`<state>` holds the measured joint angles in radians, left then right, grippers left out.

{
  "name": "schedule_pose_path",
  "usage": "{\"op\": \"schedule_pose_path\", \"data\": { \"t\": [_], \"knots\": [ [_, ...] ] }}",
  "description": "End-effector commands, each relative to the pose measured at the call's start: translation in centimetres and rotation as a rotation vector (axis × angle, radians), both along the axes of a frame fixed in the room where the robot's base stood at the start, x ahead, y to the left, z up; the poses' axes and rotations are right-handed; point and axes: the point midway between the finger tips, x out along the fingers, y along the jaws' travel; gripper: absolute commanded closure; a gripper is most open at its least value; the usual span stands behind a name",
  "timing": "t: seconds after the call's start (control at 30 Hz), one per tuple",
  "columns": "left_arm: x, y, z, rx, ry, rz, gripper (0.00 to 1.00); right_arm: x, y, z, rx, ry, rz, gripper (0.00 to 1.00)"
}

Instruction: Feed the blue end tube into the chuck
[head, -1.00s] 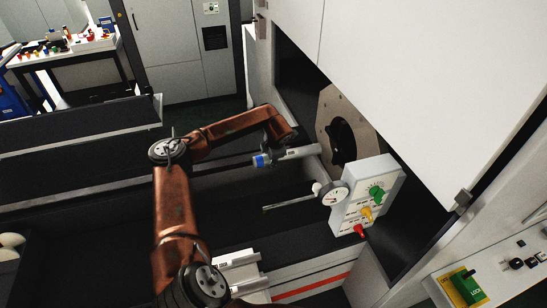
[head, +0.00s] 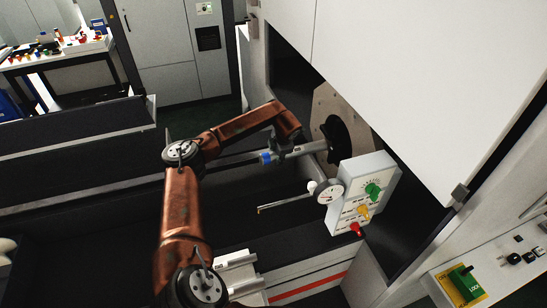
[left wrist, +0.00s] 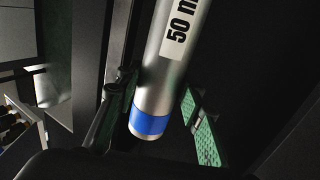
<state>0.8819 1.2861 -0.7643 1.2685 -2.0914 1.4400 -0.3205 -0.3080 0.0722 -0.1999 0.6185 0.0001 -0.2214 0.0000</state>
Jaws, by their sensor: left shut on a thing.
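The silver tube (head: 306,149) lies roughly level, with its blue end (head: 266,157) pointing left, away from the machine. In the left wrist view the blue band (left wrist: 150,123) and a "50 m…" label show on the tube (left wrist: 165,75). My left gripper (head: 281,151) is shut on the tube near its blue end. In the left wrist view its green-padded fingers (left wrist: 157,118) stand on both sides of the tube. My right gripper is not in view.
A thin rod (head: 285,204) sticks out left of the gauge. A large white machine panel (head: 430,80) overhangs the chuck.

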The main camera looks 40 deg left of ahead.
Motion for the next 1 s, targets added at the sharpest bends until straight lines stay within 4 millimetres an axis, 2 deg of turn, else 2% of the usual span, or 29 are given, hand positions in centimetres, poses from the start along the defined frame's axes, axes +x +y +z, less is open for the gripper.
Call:
{"op": "schedule_pose_path", "data": {
  "t": [0.43,1.0],
  "knots": [
    [2.4,-1.3,0.0,-0.001,-0.002,0.000,0.96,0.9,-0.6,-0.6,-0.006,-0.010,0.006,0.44],
    [5.3,-2.8,0.0,0.000,-0.002,-0.001,0.96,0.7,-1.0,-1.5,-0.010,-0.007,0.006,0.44]
  ]
}}
